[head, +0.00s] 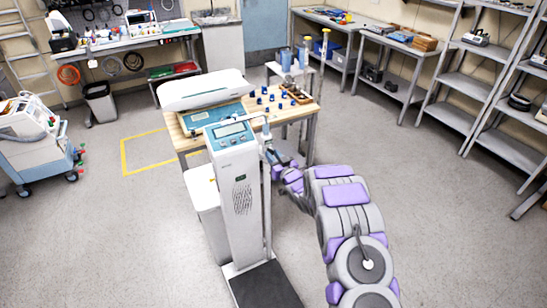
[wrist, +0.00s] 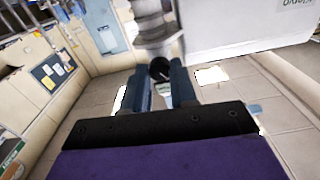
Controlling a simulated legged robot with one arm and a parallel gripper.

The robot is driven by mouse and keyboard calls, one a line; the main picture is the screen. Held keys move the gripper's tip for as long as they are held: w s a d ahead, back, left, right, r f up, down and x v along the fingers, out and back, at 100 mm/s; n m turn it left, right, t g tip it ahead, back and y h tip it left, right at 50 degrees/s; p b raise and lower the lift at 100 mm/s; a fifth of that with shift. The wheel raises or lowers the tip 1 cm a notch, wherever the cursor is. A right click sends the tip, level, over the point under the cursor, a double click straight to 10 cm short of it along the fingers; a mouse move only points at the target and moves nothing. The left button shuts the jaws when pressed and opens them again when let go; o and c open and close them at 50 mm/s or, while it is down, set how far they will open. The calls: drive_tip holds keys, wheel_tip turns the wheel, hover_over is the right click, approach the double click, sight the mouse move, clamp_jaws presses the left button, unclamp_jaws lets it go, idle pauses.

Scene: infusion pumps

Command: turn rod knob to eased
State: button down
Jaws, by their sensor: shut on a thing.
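The rod knob (wrist: 159,68) is a small dark round knob at the upper centre of the wrist view. It sits at the pale rod fitting (wrist: 155,28) just beyond my fingertips. My gripper (wrist: 160,84) has its two blue-grey fingers on either side of the knob, shut on it. In the head view my gripper (head: 271,154) reaches the slim metal rod (head: 267,200) at the right side of the white scale column (head: 238,195). The knob is hidden there by my gripper, and its turn angle cannot be read.
A display head (head: 231,135) tops the column, above a black foot platform (head: 265,287). A wooden table (head: 190,122) with small blue parts stands behind. Metal shelves (head: 455,80) line the right wall.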

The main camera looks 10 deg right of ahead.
drive_tip(key=n+b, duration=0.2)
drive_tip(key=n, duration=0.3)
drive_tip(key=n+b, duration=0.3)
drive_tip(key=n, duration=0.2)
drive_tip(key=shift+f+n+b, duration=0.2)
drive_tip(key=shift+n+b, duration=0.1)
drive_tip(key=shift+b, duration=0.05)
drive_tip(key=shift+s, duration=0.1)
drive_tip(key=c, duration=0.9)
unclamp_jaws()
drive_tip(key=shift+r+n, duration=0.1)
drive_tip(key=shift+n, duration=0.2)
drive_tip(key=p+v, duration=0.3)
drive_tip(key=v, duration=1.4)
drive_tip(key=shift+s, duration=0.1)
